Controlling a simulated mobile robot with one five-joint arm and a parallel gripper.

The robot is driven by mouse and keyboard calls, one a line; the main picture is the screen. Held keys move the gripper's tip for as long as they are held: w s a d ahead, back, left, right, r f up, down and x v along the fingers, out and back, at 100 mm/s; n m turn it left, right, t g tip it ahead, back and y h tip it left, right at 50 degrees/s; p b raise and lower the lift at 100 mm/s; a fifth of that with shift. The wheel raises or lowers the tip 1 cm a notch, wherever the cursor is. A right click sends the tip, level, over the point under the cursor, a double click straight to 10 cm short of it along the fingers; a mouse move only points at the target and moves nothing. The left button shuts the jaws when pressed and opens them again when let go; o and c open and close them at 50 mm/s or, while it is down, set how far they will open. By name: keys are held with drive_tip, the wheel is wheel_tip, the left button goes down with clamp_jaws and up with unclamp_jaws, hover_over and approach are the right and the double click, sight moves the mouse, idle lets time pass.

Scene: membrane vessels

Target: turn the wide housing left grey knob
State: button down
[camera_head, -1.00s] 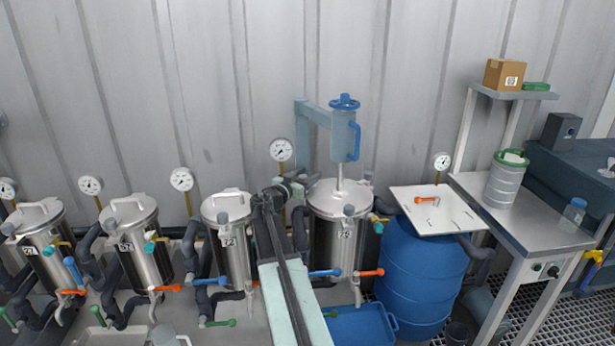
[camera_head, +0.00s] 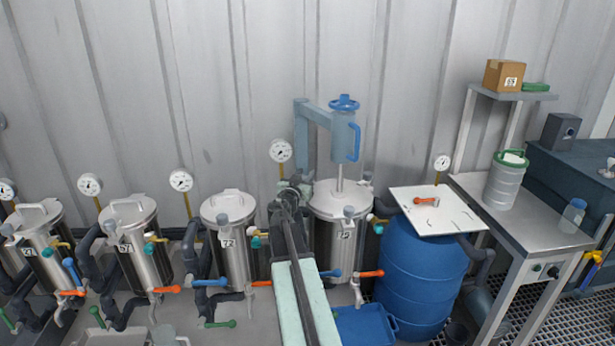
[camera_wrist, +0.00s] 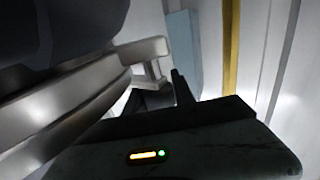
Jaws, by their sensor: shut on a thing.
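The wide housing (camera_head: 328,248) is a steel vessel with a flat lid, a blue stirrer unit (camera_head: 344,135) above it and a grey knob (camera_head: 348,211) at its right front. My gripper (camera_head: 291,190) is at the left edge of its lid, shut on the left grey knob, which my gripper and arm mostly hide. In the wrist view, the steel rim (camera_wrist: 50,115) is close at the left. The dark fingers (camera_wrist: 168,92) are close together there, and the knob between them is not clear.
Steel vessel 72 (camera_head: 234,255) stands close on the left, with hoses and coloured valve handles around it. A blue drum (camera_head: 420,285) with a white board (camera_head: 440,210) stands on the right. A gauge (camera_head: 280,151) is behind my gripper.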

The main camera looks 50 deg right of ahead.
drive_tip(key=shift+w+a+n+t+y, duration=0.15)
drive_tip(key=shift+n+t+y, duration=0.85)
drive_tip(key=shift+t, duration=0.5)
drive_tip(key=shift+w+n+t, duration=0.1)
drive_tip(key=shift+n+t, duration=0.2)
drive_tip(key=c, duration=1.1)
unclamp_jaws()
drive_tip(key=shift+o, duration=0.2)
drive_tip(key=v, duration=0.8)
